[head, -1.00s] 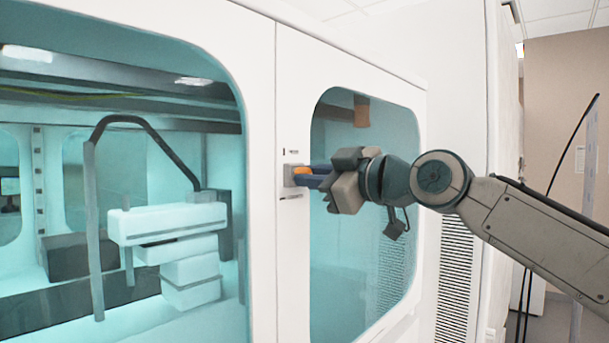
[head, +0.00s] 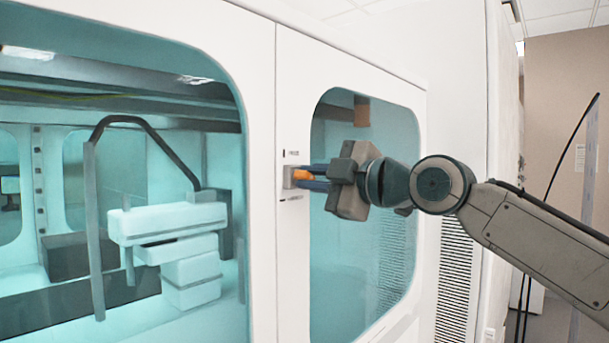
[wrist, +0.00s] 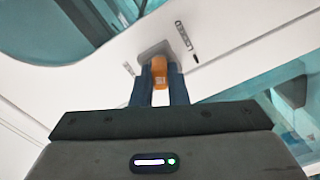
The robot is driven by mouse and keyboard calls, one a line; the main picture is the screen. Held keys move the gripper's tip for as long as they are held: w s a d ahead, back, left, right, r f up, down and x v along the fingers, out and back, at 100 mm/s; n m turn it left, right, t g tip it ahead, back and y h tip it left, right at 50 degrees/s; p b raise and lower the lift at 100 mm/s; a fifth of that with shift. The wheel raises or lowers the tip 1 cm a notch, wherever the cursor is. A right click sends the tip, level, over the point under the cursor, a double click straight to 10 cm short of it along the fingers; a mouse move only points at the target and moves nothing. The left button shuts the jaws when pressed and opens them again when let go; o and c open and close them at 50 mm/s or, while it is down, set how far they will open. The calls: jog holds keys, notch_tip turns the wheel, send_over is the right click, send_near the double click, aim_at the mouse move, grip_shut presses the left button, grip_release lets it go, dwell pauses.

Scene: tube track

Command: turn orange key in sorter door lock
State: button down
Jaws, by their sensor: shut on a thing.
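The orange key (head: 301,175) sits at the small grey lock plate (head: 288,177) on the white door frame between two windows. My gripper (head: 306,175) is shut on the key, its two blue fingers on either side of it. In the wrist view the orange key (wrist: 160,69) shows between the fingertips (wrist: 160,72), and the grey lock plate (wrist: 154,50) lies just beyond. The key's tip is hidden at the lock.
The sorter's large left window (head: 228,75) shows white blocks and a dark bent tube inside. A smaller window (head: 390,120) lies behind my gripper. Small dark marks (head: 292,153) are printed above and below the lock. A vent grille (head: 455,280) is at the right.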

jog(key=shift+n+p, duration=0.3)
jog(key=shift+n, duration=1.3)
jog(key=shift+n, duration=0.4)
jog(key=c, duration=1.3)
grip_release()
jog(key=shift+c, duration=0.2)
